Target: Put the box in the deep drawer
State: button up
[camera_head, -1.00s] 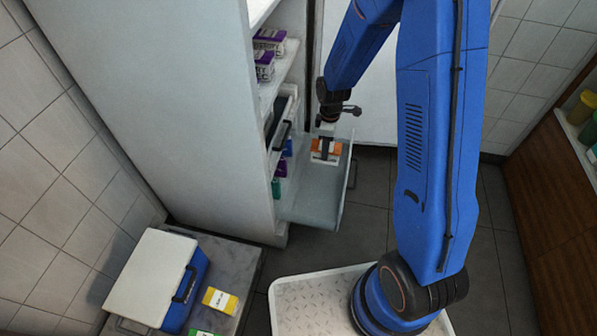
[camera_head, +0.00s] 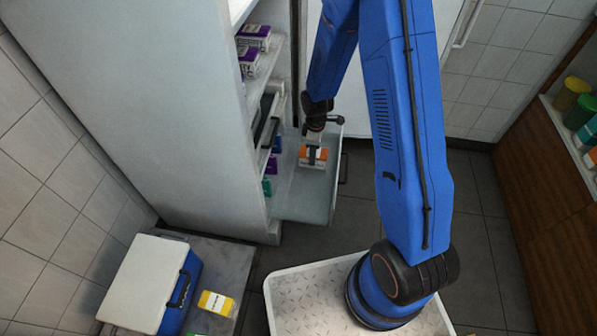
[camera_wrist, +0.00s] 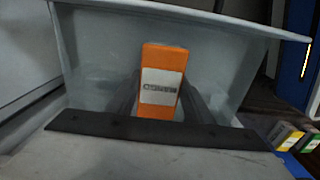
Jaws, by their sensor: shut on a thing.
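My gripper (camera_head: 314,148) is shut on an orange box (camera_head: 313,160) with a white label. In the wrist view the box (camera_wrist: 161,72) stands between my two dark fingers (camera_wrist: 160,105). The deep drawer (camera_head: 305,200) is pulled out from the white cabinet, and the box is inside its outline in the head view. In the wrist view the pale drawer wall (camera_wrist: 215,65) rises behind the box. I cannot tell whether the box touches the drawer floor.
The cabinet (camera_head: 160,90) holds purple and white boxes (camera_head: 248,62) on its shelf. A blue case with a white lid (camera_head: 150,285) and a yellow box (camera_head: 215,302) are on a low grey surface at the lower left. Colourful containers (camera_head: 580,100) stand on a right shelf.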

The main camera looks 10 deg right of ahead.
jog(key=shift+f, duration=4.55)
jog(key=shift+f, duration=0.15)
jog(key=o, duration=1.3)
